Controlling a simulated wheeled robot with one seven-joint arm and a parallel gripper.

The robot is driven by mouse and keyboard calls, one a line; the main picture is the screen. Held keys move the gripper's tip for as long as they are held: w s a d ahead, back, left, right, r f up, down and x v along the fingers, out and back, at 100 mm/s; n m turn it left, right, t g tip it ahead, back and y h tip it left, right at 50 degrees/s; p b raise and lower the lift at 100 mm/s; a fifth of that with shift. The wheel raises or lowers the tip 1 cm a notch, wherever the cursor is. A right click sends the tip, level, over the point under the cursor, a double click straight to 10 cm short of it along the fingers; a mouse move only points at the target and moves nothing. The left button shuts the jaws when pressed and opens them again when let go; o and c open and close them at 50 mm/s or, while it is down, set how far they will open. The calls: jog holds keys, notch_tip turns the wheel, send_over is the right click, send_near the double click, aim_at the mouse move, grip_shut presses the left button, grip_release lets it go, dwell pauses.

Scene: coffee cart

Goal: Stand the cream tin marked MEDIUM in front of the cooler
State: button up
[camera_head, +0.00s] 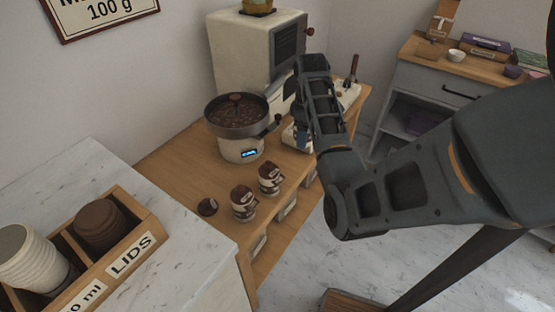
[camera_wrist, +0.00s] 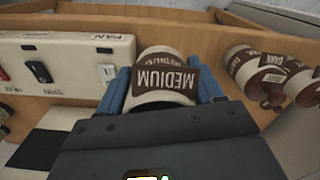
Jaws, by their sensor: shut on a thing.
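The cream tin marked MEDIUM (camera_wrist: 164,76) sits between the blue fingers of my gripper (camera_wrist: 162,90) in the wrist view, its brown label upside down in the picture. My gripper is shut on it. In the head view my gripper (camera_head: 302,137) is at the right part of the wooden counter, and my arm hides the tin there. What looks like the cooler, a round dark pan of beans on a cream base (camera_head: 240,147) with a lit blue display, stands on the counter to the left of my gripper. Whether the tin touches the counter I cannot tell.
Two similar tins (camera_head: 243,204) (camera_head: 269,179) stand in front of the pan; labels in the wrist view read DARK (camera_wrist: 272,72). A small brown item (camera_head: 207,207) lies beside them. A white switch box marked FAN (camera_wrist: 70,62) is close by. A cream machine (camera_head: 250,55) stands behind.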

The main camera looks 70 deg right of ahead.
send_over(279, 166)
notch_tip(279, 166, down, 5)
jog(key=shift+r+p, duration=0.15)
jog(key=shift+p, duration=0.2)
jog(key=shift+f, duration=2)
jog(key=shift+f, duration=0.2)
jog(key=o, duration=1.3)
jog(key=shift+s, duration=0.1)
jog(key=shift+r, duration=0.1)
notch_tip(279, 166, up, 12)
jog(key=shift+r, duration=0.1)
